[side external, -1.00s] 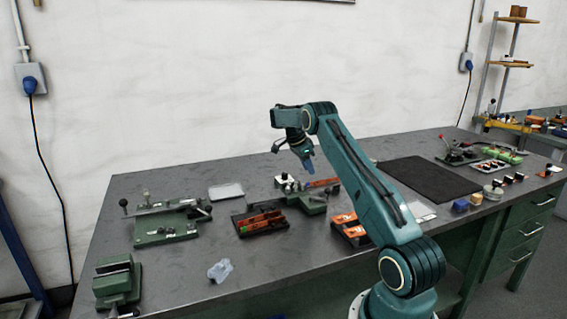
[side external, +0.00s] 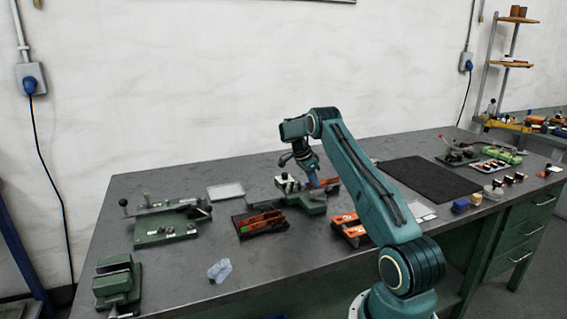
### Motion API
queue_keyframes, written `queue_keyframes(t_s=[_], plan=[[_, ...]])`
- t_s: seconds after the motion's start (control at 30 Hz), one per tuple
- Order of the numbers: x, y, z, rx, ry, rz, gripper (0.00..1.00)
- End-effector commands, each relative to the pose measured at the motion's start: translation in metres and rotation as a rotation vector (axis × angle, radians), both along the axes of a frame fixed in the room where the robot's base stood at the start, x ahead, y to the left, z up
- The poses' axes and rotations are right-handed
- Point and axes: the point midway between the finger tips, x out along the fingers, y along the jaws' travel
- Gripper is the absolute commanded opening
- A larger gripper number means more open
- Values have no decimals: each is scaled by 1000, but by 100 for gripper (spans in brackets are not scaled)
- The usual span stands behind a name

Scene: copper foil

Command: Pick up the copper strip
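My gripper (side external: 314,181) hangs from the arm over the right part of a green bench fixture (side external: 300,200) in the middle of the bench. Its fingertips look blue and small, and I cannot tell whether they are apart or closed. An orange-brown strip-like piece (side external: 331,182) shows just right of the fingertips at the fixture; it may be the copper strip. The gripper partly hides it, and I cannot tell whether they touch.
Green fixtures (side external: 165,229) and a vise (side external: 117,284) stand at left. A black mat (side external: 430,180) lies clear at right.

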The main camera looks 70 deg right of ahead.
Motion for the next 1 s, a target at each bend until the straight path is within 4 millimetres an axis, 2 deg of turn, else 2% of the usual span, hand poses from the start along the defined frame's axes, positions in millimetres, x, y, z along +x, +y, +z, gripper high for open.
queue_keyframes(t_s=[0.2,0.33,1.0], plan=[[0,0,0,0,0,0,26],[0,0,0,0,0,0,1],[0,0,1,0,0,0,0]])
